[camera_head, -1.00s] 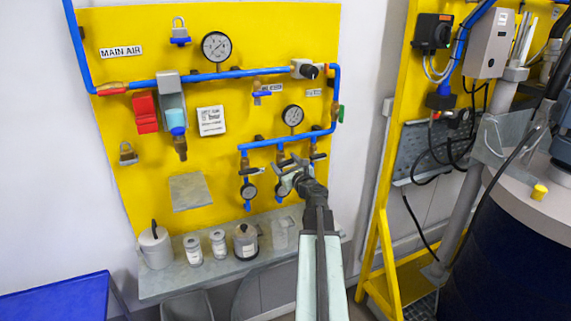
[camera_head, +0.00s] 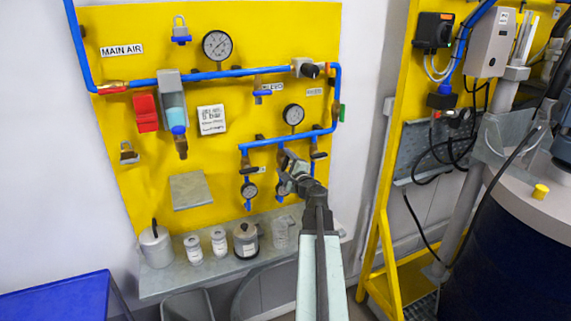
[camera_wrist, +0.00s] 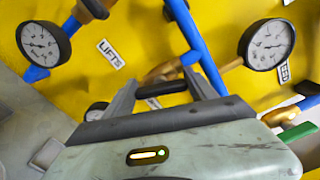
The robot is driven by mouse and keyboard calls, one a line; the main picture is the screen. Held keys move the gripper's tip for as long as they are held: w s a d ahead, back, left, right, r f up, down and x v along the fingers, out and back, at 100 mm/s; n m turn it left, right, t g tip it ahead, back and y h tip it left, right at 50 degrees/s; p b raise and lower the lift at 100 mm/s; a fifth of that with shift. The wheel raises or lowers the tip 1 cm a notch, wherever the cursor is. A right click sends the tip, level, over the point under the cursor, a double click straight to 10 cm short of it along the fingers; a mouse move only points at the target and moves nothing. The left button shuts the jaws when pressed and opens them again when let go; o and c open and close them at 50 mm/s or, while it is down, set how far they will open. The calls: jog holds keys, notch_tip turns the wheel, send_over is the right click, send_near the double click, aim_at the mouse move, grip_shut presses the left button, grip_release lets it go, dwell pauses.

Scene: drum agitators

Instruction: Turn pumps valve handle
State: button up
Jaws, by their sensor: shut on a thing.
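In the wrist view, a black valve handle (camera_wrist: 162,89) lies between the two fingers of my gripper (camera_wrist: 165,92). My gripper is shut on it. The brass valve body (camera_wrist: 165,70) and a blue pipe show just beyond. In the head view, my gripper (camera_head: 288,162) is at the middle of three drop valves under the lower blue pipe (camera_head: 290,140). My gripper hides most of this valve there. A label by it is partly hidden and I cannot read it.
The left drop valve (camera_head: 247,162) and right drop valve (camera_head: 318,156) flank my gripper closely. Gauges (camera_wrist: 268,44) (camera_wrist: 43,43) and a "LIFTS" label (camera_wrist: 110,53) are nearby. Below is a grey shelf (camera_head: 215,265) with jars and a clear beaker (camera_head: 281,233).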

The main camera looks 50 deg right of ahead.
jog(key=shift+f+n, duration=0.15)
jog(key=shift+n, duration=2.05)
jog(key=o, duration=1.4)
jog(key=shift+c, duration=0.2)
jog(key=v, duration=0.7)
jog(key=shift+s, duration=0.35)
jog(key=shift+a, duration=0.15)
